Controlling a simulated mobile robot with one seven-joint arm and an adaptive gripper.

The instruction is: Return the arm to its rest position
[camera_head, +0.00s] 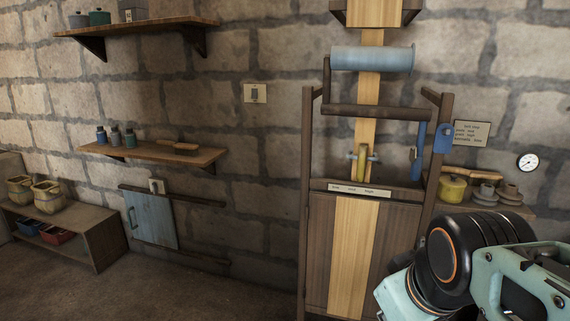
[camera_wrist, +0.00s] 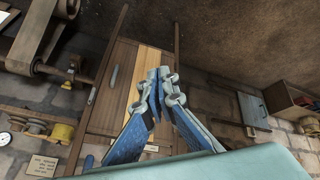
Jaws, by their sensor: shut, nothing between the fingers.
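My arm shows at the lower right of the head view, in front of the right side of the belt machine; its gripper end is not visible there. In the wrist view my gripper (camera_wrist: 158,76) is shut, with its fingertips together and nothing between them. Behind the fingers stands the wooden belt machine (camera_head: 318,245), whose cabinet front (camera_wrist: 112,95) fills the middle of the wrist view. A pale belt (camera_head: 355,260) runs down the machine past a grey-blue roller (camera_head: 371,59). The gripper appears apart from all of these.
A right shelf (camera_head: 524,211) holds a yellow pot (camera_head: 452,188) and dishes, close behind my arm. A round gauge (camera_head: 528,162) hangs on the wall. Wall shelves, a blue panel (camera_head: 152,216) and a low bench (camera_head: 95,240) stand left. The floor (camera_head: 200,295) left of the machine is clear.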

